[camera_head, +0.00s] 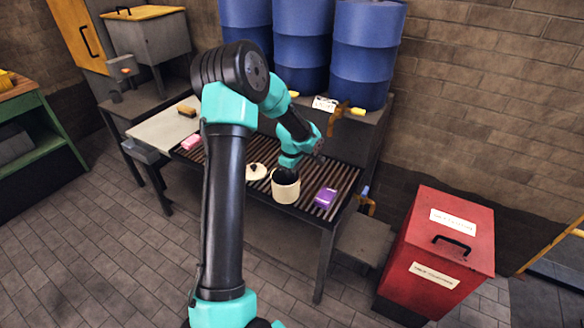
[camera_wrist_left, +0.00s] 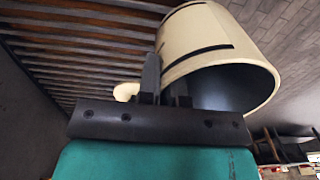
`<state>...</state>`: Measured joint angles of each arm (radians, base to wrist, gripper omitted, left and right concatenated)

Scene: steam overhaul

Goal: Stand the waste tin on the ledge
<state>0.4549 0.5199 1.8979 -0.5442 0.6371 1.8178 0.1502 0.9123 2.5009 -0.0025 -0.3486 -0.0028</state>
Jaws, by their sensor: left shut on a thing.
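The waste tin (camera_head: 286,190) is a cream, open-topped cylinder with a dark inside. In the head view it is upright at the front part of the slatted bench (camera_head: 232,163); I cannot tell whether its base touches the slats. My left gripper (camera_head: 285,172) is at its rim. In the left wrist view the tin (camera_wrist_left: 205,35) fills the upper middle, its mouth towards the camera. There the left gripper's fingers (camera_wrist_left: 166,84) are shut on the tin's wall, one finger outside and one inside. My right gripper is out of view.
A cream lid (camera_head: 256,172) lies left of the tin, a purple block (camera_head: 325,198) right of it. A pink block (camera_head: 191,142) is farther left. Blue drums (camera_head: 362,55) stand on a raised shelf behind, with a yellow tap (camera_head: 357,111). A red bin (camera_head: 440,250) stands at right.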

